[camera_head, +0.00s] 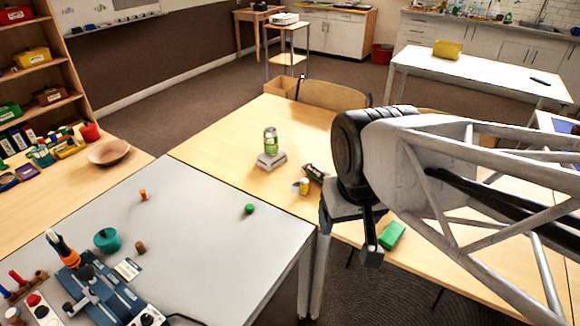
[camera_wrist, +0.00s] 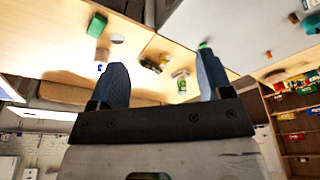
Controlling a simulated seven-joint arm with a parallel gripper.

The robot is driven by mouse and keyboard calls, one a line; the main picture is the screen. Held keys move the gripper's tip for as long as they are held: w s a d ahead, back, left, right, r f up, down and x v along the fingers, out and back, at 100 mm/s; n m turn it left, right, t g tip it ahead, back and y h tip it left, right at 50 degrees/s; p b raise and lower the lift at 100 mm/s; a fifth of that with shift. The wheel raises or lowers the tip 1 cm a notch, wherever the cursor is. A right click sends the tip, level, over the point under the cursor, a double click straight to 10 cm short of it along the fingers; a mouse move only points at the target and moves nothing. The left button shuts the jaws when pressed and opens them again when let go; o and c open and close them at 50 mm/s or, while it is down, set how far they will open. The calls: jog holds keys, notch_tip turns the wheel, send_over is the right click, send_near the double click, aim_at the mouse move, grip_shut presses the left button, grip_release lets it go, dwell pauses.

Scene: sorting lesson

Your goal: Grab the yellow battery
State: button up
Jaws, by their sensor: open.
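A small yellow-and-white cylinder (camera_head: 303,186) stands on the wooden table beside a dark object (camera_head: 315,173). It looks like the yellow battery, but it is too small to be sure. In the wrist view, which is upside down, a yellowish piece (camera_wrist: 163,58) by the dark object (camera_wrist: 149,64) seems to be the same thing, seen between my fingers. My gripper (camera_head: 348,236) is open and empty, to the right of the cylinder and apart from it. Its two fingers (camera_wrist: 160,65) are spread wide in the wrist view.
A green block (camera_head: 391,235) lies right of my gripper. The grey table (camera_head: 200,235) at left holds a small green piece (camera_head: 249,209), a teal pot (camera_head: 107,240) and a blue device (camera_head: 95,290).

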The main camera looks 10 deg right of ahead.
jog(key=shift+c, duration=0.5)
jog(key=shift+w, duration=0.1)
jog(key=w+d+f+n+g+h, duration=0.2)
jog(key=w+f+n+h, duration=0.25)
jog(key=w, duration=0.95)
jog(key=w+d+f+n+g+h, duration=0.1)
jog(key=w+f+n+g+h, duration=0.3)
jog(key=w, duration=1.1)
jog(key=n+t+h, duration=0.5)
jog(key=n, duration=0.6)
send_near(304, 187)
jog(key=shift+w+d+f, duration=0.25)
jog(key=shift+w+d, duration=0.3)
jog(key=shift+d, duration=0.05)
jog(key=shift+w+d+f, duration=0.25)
jog(key=shift+w+d, duration=0.3)
jog(key=shift+d, duration=0.1)
jog(key=shift+x, duration=1.3)
